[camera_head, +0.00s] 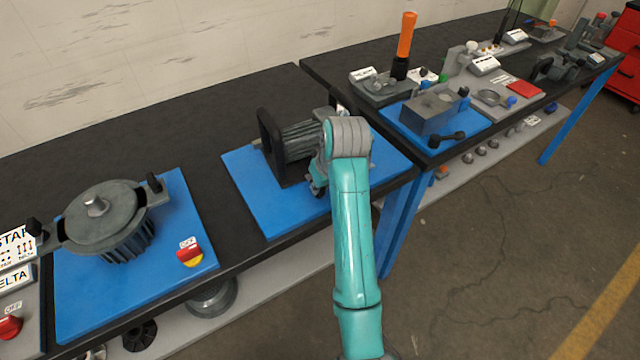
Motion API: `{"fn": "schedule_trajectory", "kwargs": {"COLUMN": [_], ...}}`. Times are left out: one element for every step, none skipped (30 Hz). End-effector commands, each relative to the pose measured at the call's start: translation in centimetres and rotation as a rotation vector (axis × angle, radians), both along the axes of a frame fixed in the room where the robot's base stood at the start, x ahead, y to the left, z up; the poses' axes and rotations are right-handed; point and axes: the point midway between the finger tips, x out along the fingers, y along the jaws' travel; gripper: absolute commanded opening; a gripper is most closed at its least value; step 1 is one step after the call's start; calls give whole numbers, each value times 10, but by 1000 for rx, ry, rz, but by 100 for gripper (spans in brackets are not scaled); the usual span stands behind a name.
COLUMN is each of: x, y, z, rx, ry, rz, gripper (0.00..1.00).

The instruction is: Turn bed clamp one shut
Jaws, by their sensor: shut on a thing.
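A grey finned motor (297,140) with a dark upright end plate (271,146) lies on a blue board (262,200) on the black bench. My arm reaches in from the bottom right, and its wrist covers the motor's right end. My gripper (318,183) shows only in small part, low beside the motor's front right side. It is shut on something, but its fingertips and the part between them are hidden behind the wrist. I cannot make out bed clamp one or how far it is turned.
At left, a round finned housing (100,215) and a red and yellow OFF switch (190,255) sit on another blue board. At right, a grey block (428,110) and an orange-handled lever (405,45) stand on a second bench. The floor at right is free.

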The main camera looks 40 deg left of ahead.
Motion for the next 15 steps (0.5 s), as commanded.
{"fn": "schedule_trajectory", "kwargs": {"x": [0, -1, 0, 0, 0, 0, 0, 0, 0, 0, 0, 0, 0, 0, 0], "y": [-1, -1, -1, -1, -1, -1, -1, -1, -1, -1, -1, -1, -1, -1, -1], "z": [-2, -2, -2, -2, -1, -1, -1, -1, -1, -1, -1, -1, -1, -1, -2], "rx": [-3, -3, -3, -3, -4, -4, -4, -4, -3, -4, -4, -4, -4, -4, -4], "ry": [4, 4, 5, 5, 4, 3, 4, 4, 5, 4, 4, 4, 4, 4, 4], "rz": [17, 28, 38, 46, 52, 59, 63, 66, 69, 71, 73, 74, 76, 76, 76], "gripper": [0, 0, 0, 0, 0, 0, 0, 0, 0, 0, 0, 0, 0, 0, 0]}}
